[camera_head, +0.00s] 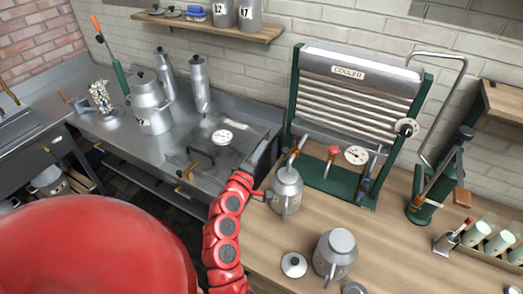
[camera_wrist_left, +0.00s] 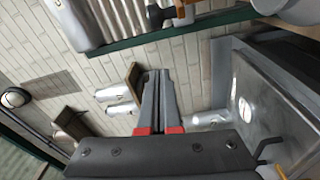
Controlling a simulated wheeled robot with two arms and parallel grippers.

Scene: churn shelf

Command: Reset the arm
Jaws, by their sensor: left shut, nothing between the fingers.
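My left arm is red and comes up from the bottom middle of the head view. Its grey gripper (camera_head: 270,150) points up and to the right, between the steel counter and the green-framed cooler. In the left wrist view the two fingers of the left gripper (camera_wrist_left: 158,74) lie together, shut and empty. My right gripper is in neither view.
The cooler (camera_head: 352,90) stands on the wooden worktop (camera_head: 270,240). Small milk cans (camera_head: 287,192) (camera_head: 335,256) and a lid (camera_head: 293,265) are near the arm. Taller cans (camera_head: 150,104) (camera_head: 199,84) stand on the steel counter (camera_head: 130,135). A wall shelf (camera_head: 215,27) holds numbered cans.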

